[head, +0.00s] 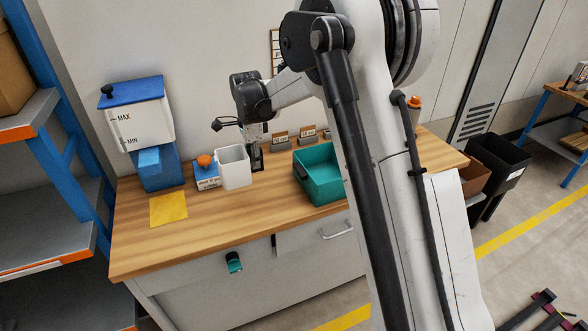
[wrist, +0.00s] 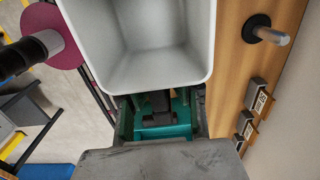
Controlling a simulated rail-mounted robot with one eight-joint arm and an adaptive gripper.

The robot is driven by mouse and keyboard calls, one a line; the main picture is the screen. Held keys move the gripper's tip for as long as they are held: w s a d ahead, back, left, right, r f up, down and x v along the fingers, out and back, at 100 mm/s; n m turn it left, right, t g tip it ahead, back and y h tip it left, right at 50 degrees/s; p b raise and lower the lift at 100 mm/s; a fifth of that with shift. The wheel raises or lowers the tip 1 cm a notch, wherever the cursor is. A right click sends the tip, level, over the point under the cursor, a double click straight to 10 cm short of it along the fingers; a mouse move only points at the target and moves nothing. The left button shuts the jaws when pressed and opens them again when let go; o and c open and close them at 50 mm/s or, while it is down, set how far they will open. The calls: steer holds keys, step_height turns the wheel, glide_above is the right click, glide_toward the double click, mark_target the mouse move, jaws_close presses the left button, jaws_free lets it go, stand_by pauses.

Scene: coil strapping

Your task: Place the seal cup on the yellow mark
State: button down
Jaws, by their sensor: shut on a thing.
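The seal cup (head: 233,168) is a white, square, open-topped cup at the back of the wooden bench. My gripper (head: 256,158) is at its right side and shut on it. In the wrist view the cup (wrist: 145,65) fills the upper middle, with its empty inside showing. The cup looks roughly upright; I cannot tell whether its base touches the bench. The yellow mark (head: 168,208) is a flat square on the bench top, left of and nearer than the cup, and uncovered. The fingertips' contact with the cup is hidden in the head view.
A blue-and-white box with an orange knob (head: 205,172) stands just left of the cup. A blue-lidded tank (head: 138,115) on a blue stand is behind the mark. A teal bin (head: 318,180) is right of the gripper.

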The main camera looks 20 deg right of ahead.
steer(key=shift+w+d+f+p, duration=0.35)
steer(key=shift+w+d+f, duration=0.35)
steer(key=shift+d+f, duration=0.8)
steer(key=shift+w+d+f+p, duration=0.3)
steer(key=shift+w+d+f, duration=0.4)
steer(key=shift+d+f, duration=0.8)
steer(key=shift+w+d+f+p, duration=0.35)
steer(key=shift+w+d+f, duration=0.35)
steer(key=shift+d+f, duration=0.8)
steer(key=shift+a+f, duration=0.35)
steer(key=shift+f, duration=0.1)
steer(key=c, duration=1.6)
jaws_free()
steer(key=shift+c, duration=0.2)
